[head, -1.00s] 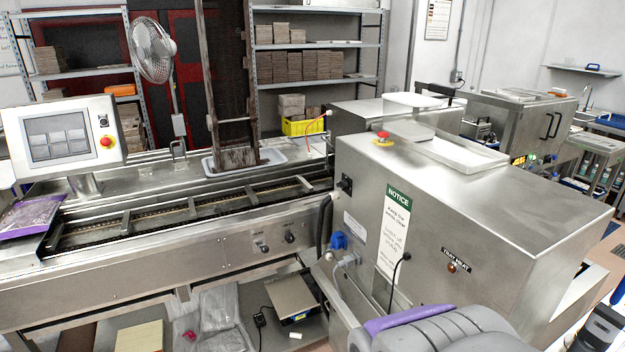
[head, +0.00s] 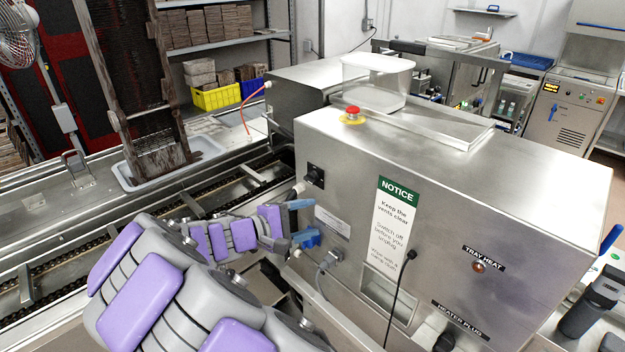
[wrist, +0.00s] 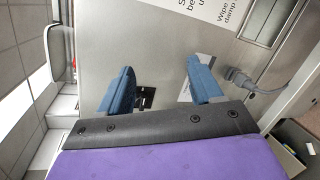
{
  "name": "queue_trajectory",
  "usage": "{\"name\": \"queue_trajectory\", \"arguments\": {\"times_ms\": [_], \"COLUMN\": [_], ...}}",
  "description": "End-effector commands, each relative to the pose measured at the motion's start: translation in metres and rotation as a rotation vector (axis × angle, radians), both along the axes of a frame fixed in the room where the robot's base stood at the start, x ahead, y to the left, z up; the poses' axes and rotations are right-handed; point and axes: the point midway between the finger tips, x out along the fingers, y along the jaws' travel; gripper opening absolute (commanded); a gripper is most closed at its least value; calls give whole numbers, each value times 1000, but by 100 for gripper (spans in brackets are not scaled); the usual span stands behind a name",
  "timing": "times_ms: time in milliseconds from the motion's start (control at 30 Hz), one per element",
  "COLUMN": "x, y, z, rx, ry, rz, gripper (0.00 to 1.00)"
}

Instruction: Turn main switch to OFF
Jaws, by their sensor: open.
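The main switch appears to be the small black rotary switch (head: 316,175) on the left side of the steel machine. In the wrist view a black fitting, probably this switch (wrist: 147,98), shows beside the left finger, partly covered by it; its handle position cannot be made out. My gripper (head: 303,221) is open, with two blue fingers pointing at the panel, below the switch in the head view. In the wrist view my gripper (wrist: 161,85) has bare panel between its fingers. No contact with the switch is clear.
A grey plug with a cable (head: 331,258) sits below my gripper, and a black cable (head: 407,262) hangs at the notice (head: 396,220). A red emergency button (head: 352,113) stands on the machine's top. The conveyor (head: 60,255) runs along the left.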

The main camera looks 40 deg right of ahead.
Motion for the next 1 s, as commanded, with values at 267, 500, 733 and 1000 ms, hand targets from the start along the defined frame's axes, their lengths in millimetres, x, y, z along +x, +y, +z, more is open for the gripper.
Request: {"name": "queue_trajectory", "arguments": {"times_ms": [267, 500, 733, 1000], "x": [92, 111, 117, 127], "y": [27, 15, -13, -59], "z": [-21, -32, -31, -30], "rx": [-180, -197, -204, -209], "ry": [93, 110, 108, 108], "rz": [238, 291, 287, 285], "gripper": [65, 65, 65, 65]}}
